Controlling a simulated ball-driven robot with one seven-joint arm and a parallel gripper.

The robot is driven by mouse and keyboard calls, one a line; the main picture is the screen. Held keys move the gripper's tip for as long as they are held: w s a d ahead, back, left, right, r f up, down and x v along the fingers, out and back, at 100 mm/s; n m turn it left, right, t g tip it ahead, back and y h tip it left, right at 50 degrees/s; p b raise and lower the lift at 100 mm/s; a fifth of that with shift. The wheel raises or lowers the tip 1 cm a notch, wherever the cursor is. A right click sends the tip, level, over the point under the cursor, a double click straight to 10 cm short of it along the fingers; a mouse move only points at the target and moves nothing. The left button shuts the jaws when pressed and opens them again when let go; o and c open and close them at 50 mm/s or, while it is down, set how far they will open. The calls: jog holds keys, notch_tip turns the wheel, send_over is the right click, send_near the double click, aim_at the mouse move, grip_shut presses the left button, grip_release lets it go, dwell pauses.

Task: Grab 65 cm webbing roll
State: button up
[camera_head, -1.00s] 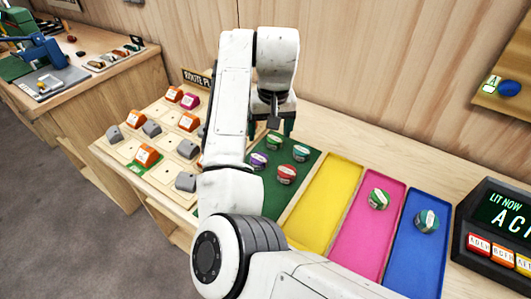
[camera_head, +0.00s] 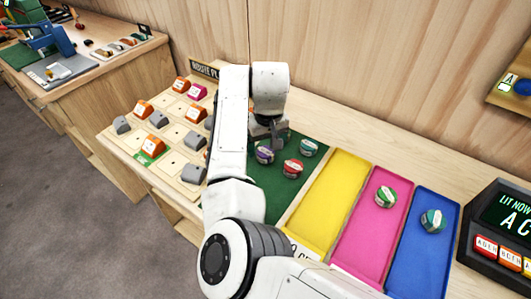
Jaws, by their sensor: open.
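Several small round webbing rolls sit on the green mat (camera_head: 270,195): a purple-banded roll (camera_head: 264,154), a red-banded roll (camera_head: 292,168) and a teal-banded roll (camera_head: 308,147). Their length labels are too small to read, so I cannot tell which is 65 cm. My gripper (camera_head: 273,143) is open and low over the back of the mat, just behind the purple-banded roll. My wrist and fingers hide whatever is at that spot, and the fingertips are mostly hidden.
An empty yellow tray (camera_head: 327,200), a pink tray (camera_head: 352,235) with a green-banded roll (camera_head: 386,196), and a blue tray (camera_head: 415,265) with another roll (camera_head: 432,220) lie to the right. A board (camera_head: 180,150) with grey and orange blocks is left. A lit button box (camera_head: 500,230) stands far right.

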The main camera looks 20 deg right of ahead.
aim_at(266, 154)
jog(key=shift+w+f, duration=0.1)
jog(key=shift+f, duration=1)
jog(key=c, duration=1.1)
